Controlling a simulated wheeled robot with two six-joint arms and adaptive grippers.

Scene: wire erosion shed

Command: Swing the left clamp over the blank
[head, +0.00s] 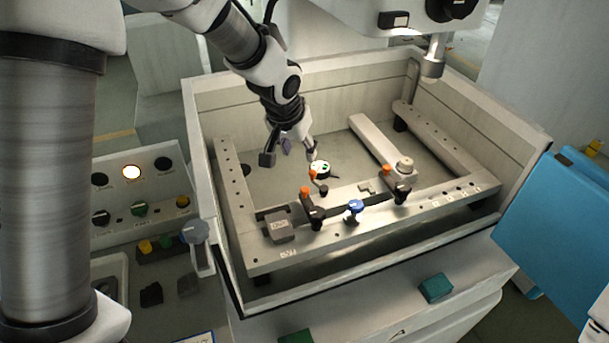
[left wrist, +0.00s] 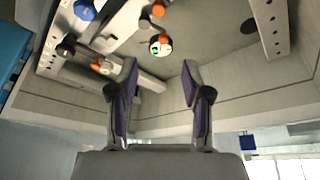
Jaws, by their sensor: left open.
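The left clamp (head: 316,215), black with an orange knob, stands on the front rail of the work frame. Another black clamp with an orange knob (head: 387,170) stands farther right, and a blue knob (head: 354,206) sits between them; the blue knob also shows in the left wrist view (left wrist: 84,9). A dark strip, perhaps the blank, runs between the clamps; I cannot tell its edges. My left gripper (head: 290,152) is open and empty, above the tank floor behind the left clamp. Its spread fingers (left wrist: 160,82) hold nothing in the left wrist view. My right gripper is out of view.
A white round piece with green marks (head: 321,168) is close to my left gripper. A grey block (head: 279,228) sits at the frame's front left corner. Tank walls (head: 225,98) enclose the frame. A machine head nozzle (head: 433,66) hangs at the back right.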

